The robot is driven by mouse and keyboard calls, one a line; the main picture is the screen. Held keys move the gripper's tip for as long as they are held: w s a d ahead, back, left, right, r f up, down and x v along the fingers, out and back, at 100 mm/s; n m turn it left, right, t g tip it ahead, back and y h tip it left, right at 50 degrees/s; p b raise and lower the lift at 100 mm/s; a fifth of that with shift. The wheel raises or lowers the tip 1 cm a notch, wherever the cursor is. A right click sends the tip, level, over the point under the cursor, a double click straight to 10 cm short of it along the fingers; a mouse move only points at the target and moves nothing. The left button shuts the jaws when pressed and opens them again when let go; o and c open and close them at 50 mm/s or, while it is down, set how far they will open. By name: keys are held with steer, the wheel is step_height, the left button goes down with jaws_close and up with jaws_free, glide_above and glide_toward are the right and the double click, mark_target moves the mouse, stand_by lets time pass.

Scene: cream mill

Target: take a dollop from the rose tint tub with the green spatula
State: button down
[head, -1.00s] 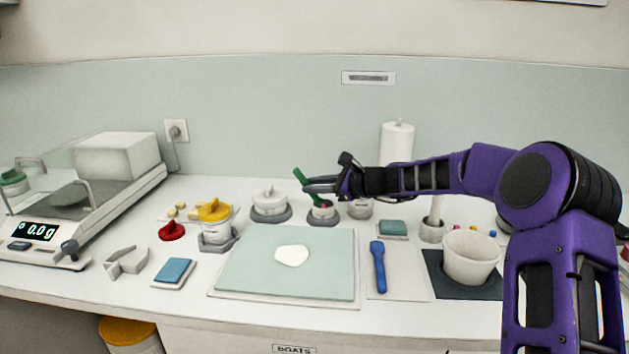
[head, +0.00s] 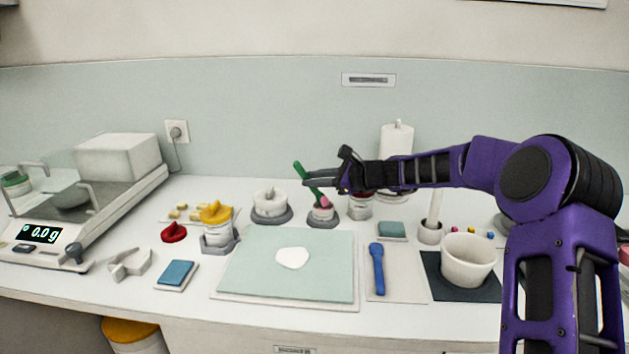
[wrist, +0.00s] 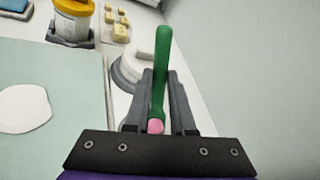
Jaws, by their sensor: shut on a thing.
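My gripper (head: 322,184) is shut on the green spatula (head: 304,174) above the back row of tubs. The spatula tilts, its top leaning left. A pink dollop (head: 324,202) shows at its lower end, just over the small white tub (head: 322,215) in a grey holder, which I take for the rose tint tub. I cannot tell whether the dollop still touches the tub. In the wrist view the green spatula (wrist: 161,70) stands between the two fingers, with the pink (wrist: 155,126) at its near end. The tub's inside is hidden.
A white-lidded tub (head: 270,203) stands left of it, and another tub (head: 360,208) stands close on the right, partly behind my arm. In front lies a pale green slab (head: 255,270) with a white patch (head: 292,258). A blue spatula (head: 378,268) and white mortar (head: 468,258) are front right.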

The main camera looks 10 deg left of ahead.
step_height(320, 180, up, 4)
steer(key=p, duration=0.2)
steer(key=shift+p, duration=0.4)
